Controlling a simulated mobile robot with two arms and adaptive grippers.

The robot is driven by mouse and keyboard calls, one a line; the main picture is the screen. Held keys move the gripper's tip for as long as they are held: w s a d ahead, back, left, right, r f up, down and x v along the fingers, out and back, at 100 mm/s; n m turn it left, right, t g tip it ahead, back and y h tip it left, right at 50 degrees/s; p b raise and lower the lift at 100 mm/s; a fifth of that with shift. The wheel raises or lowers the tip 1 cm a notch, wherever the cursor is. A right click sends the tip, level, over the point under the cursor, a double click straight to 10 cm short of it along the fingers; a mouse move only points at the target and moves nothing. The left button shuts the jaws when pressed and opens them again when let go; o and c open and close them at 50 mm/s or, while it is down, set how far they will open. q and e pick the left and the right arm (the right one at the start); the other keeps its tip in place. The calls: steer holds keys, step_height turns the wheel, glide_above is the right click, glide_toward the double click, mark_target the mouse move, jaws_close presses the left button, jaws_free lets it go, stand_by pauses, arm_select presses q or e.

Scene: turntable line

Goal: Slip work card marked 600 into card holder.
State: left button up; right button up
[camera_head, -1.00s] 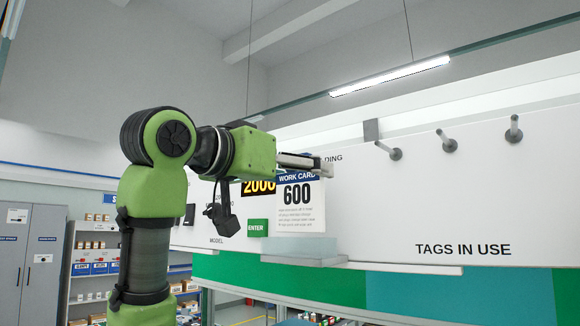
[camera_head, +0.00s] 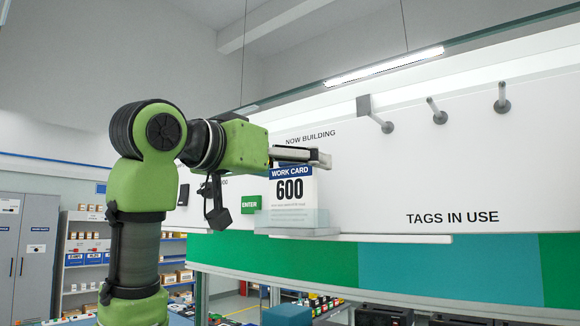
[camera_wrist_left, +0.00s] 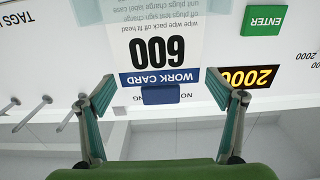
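The white work card marked 600 (camera_head: 291,190), with a blue header, stands upright at the board. Its lower part sits behind the clear front of the card holder (camera_head: 318,221). The card also shows upside down in the left wrist view (camera_wrist_left: 160,50), with a small blue block (camera_wrist_left: 160,94) at its header edge. My left gripper (camera_head: 322,158) is at the card's top edge. In the left wrist view its fingers (camera_wrist_left: 162,88) are spread on either side of the header and blue block, with gaps to both. My right gripper is not in view.
The green ENTER sign (camera_head: 251,202) is left of the card; a yellow 2000 display (camera_wrist_left: 248,77) shows in the wrist view. Several pegs (camera_head: 438,112) stick out from the board at right, above TAGS IN USE. A ledge (camera_head: 390,238) runs below. The board between is clear.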

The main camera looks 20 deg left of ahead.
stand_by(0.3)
arm_select(q)
steer(key=v, duration=1.2)
